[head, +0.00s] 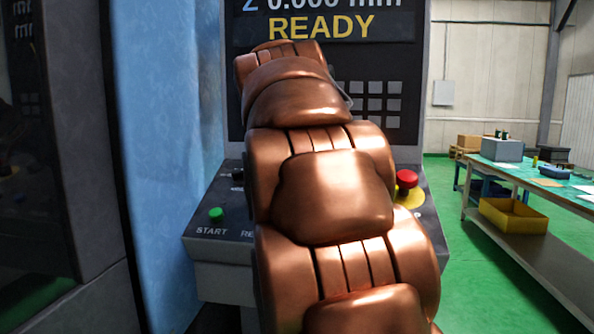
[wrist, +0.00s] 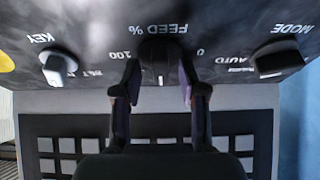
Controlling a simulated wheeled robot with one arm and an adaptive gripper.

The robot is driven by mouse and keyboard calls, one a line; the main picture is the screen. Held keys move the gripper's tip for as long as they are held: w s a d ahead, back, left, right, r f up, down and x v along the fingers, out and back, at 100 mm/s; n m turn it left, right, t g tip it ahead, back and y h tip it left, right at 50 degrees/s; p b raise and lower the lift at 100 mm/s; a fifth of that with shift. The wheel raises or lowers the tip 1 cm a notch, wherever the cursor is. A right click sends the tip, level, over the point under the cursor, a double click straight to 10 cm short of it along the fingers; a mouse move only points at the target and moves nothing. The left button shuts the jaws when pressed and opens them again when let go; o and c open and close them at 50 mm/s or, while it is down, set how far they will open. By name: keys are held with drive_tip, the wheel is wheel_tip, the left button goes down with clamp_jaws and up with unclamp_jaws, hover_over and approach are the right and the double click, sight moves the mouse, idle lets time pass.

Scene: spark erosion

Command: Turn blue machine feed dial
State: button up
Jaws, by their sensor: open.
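The feed dial (wrist: 160,62) is a dark round knob with a pale pointer mark. It sits under the FEED % label on the control panel, which appears upside down in the wrist view. My gripper (wrist: 160,84) is open, with one finger on each side of the dial. I cannot tell whether either finger touches it. In the head view my copper-coloured arm covers the middle of the panel and hides the dial and gripper. The blue machine (head: 168,130) stands at the left, and its screen (head: 330,25) reads READY.
The KEY switch (wrist: 58,68) and the MODE knob (wrist: 279,60) flank the dial. In the head view, a green START button (head: 216,214) and a red emergency button (head: 407,179) sit either side of my arm. A workbench (head: 520,170) stands at the right, beyond open green floor.

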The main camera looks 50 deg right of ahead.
drive_tip(key=shift+a+r, duration=0.1)
drive_tip(key=v, duration=1.1)
drive_tip(key=shift+s+a+r, duration=0.15)
drive_tip(key=shift+a+r, duration=0.1)
